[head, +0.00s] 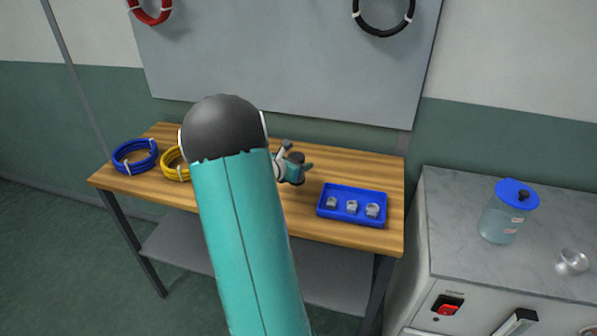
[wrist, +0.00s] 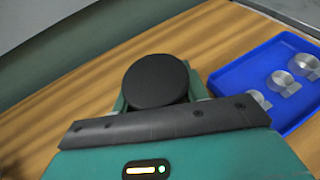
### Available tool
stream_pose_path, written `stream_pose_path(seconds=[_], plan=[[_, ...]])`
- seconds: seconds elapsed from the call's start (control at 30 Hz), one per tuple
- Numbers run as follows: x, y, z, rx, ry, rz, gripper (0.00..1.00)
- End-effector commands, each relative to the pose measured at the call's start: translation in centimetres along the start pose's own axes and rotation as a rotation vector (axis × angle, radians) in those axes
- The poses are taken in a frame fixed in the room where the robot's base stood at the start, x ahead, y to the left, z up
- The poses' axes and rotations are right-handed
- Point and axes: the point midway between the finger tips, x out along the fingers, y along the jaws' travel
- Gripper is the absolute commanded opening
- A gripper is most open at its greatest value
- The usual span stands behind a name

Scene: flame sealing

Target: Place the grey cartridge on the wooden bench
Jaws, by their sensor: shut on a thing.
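My gripper (head: 293,169) is over the wooden bench (head: 345,165), to the left of the blue tray. It is shut on a dark round piece, the grey cartridge (wrist: 155,80), whose flat top faces the camera in the wrist view. The cartridge (head: 298,155) shows small and dark between the jaws in the head view. It looks upright. Its lower part is hidden, so I cannot tell whether it touches the bench top. The bare wood of the bench (wrist: 75,95) surrounds it in the wrist view.
A blue tray (head: 325,213) with small metal pieces stands on the bench to the right. Blue (head: 135,157) and yellow (head: 174,164) cable coils lie at the left. A grey cabinet (head: 455,200) with a blue-lidded jar (head: 503,215) stands right of the bench. Bare wood lies behind the tray.

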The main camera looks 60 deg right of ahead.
Motion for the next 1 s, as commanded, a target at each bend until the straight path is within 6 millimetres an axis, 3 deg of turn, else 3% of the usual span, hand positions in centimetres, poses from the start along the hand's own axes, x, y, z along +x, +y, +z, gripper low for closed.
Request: stream_pose_path(seconds=[0.23, 0.6, 0.63, 0.73, 1.0], plan=[[1.2, 0.2, -3.0, -0.001, 0.001, -0.002, 0.20], [1.3, 0.2, -3.4, -0.001, 0.000, 0.000, 0.20], [1.3, 0.2, -3.4, -0.001, 0.000, 0.000, 0.46], [1.3, 0.2, -3.4, 0.000, 0.000, 0.000, 0.65], [1.3, 0.2, -3.3, 0.000, 0.000, 0.000, 0.65]])
